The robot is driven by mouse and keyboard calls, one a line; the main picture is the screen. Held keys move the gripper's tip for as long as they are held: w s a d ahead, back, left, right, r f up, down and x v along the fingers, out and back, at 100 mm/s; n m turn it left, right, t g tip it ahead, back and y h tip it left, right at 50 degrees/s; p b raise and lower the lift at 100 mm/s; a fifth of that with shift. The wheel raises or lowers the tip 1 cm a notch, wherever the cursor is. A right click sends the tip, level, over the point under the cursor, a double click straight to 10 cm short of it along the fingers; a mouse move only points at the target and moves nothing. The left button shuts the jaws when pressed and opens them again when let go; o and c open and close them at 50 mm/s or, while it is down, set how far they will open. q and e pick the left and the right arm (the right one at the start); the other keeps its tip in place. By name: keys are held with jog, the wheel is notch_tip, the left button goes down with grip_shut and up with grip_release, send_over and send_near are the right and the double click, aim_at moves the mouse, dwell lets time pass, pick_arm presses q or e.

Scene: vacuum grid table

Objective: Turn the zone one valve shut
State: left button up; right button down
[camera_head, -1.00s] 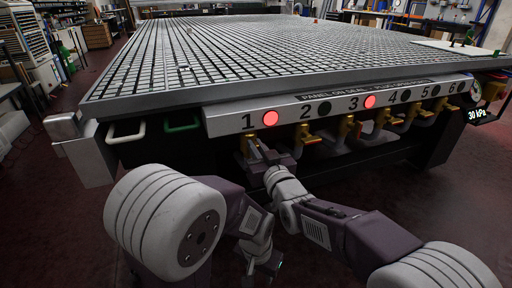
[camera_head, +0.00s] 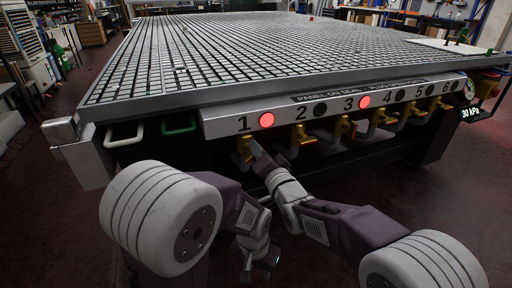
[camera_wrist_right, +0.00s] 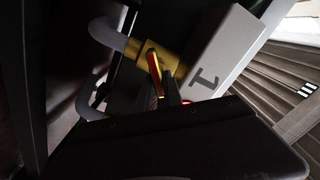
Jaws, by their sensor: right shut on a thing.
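The zone one valve is a brass valve (camera_head: 243,146) under the number 1 at the left end of the front panel, beside a lit red lamp (camera_head: 267,120). In the right wrist view its brass body (camera_wrist_right: 143,48) joins a grey pipe, and its yellow lever with red edges (camera_wrist_right: 153,66) slants down between the fingers. My right gripper (camera_head: 253,150) is shut on this lever; it also shows in the right wrist view (camera_wrist_right: 165,92). The lever's far end is hidden by the gripper. My left gripper (camera_head: 260,268) hangs low over the floor, away from the valves; its fingers are too unclear to judge.
The front panel (camera_head: 225,124) carries several numbered lamps. Lamp 3 (camera_head: 364,101) is also red; the others are dark. More brass valves (camera_head: 342,127) stand close to the right. A display (camera_head: 470,113) reads 30 kPa. The grid tabletop (camera_head: 250,55) lies above.

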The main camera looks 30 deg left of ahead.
jog(key=m, duration=0.3)
jog(key=shift+w+d+f+m+p, duration=0.15)
jog(key=shift+f+m+p, duration=0.1)
jog(key=shift+m+p, duration=0.15)
jog(key=shift+f+m+p, duration=0.2)
jog(key=shift+m, duration=0.75)
jog(key=shift+f+m+p, duration=0.15)
jog(key=shift+m, duration=0.8)
jog(key=shift+f+m, duration=0.1)
jog(key=shift+m, duration=0.2)
jog(key=c, duration=1.5)
grip_release()
